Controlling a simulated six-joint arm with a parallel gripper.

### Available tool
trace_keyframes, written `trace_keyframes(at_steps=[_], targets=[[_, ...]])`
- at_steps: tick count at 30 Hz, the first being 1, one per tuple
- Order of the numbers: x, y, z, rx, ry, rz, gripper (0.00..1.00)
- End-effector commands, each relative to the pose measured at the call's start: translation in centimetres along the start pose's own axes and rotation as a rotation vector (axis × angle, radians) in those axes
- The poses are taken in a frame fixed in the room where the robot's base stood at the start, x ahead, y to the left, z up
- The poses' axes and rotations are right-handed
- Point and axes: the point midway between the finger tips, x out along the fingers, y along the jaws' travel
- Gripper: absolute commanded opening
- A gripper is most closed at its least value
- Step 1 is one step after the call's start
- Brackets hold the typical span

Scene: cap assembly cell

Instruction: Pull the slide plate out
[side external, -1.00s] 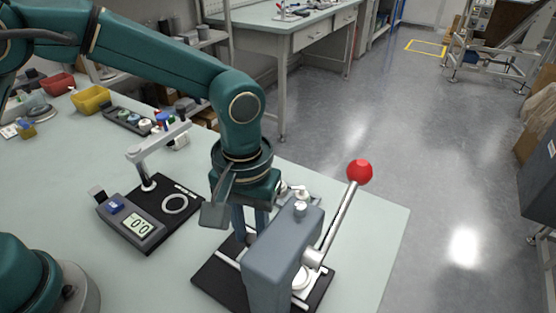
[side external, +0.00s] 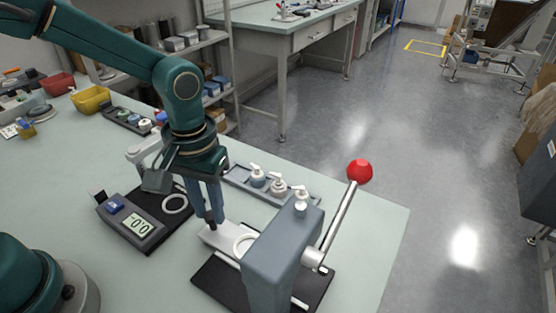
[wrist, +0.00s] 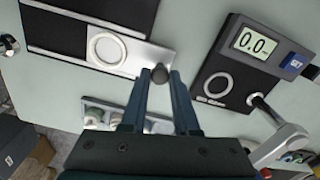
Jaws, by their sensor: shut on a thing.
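The pale metal slide plate (side external: 224,238) sticks out of the left side of the grey lever press (side external: 282,258), with a white ring seat on it. In the wrist view the slide plate (wrist: 148,58) extends from the black press base, its ring seat clear of the press body. My gripper (side external: 213,224) points down at the plate's outer end. In the wrist view my gripper (wrist: 162,80) has its fingers on either side of the plate's dark round knob (wrist: 160,73) and is shut on it. The ring seat looks empty.
A digital gauge (side external: 138,225) on a black base stands left of the plate, close to my gripper. A grey tray (side external: 238,180) with several pump-topped bottles lies behind. The press lever's red ball (side external: 359,172) rises at the right.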

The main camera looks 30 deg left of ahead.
Motion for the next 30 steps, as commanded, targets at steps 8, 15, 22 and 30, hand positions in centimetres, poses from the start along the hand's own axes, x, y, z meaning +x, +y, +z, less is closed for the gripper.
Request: trace_keyframes(at_steps=[8,15,22,30], targets=[[-0.1,-0.6,-0.3,0.003,0.007,-0.003,0.0],[-0.1,-0.5,-0.2,0.0,0.005,-0.002,0.59],[-0.1,-0.4,-0.1,0.001,0.003,-0.001,0.59],[-3.0,-0.4,-0.2,0.001,0.009,0.002,0.59]])
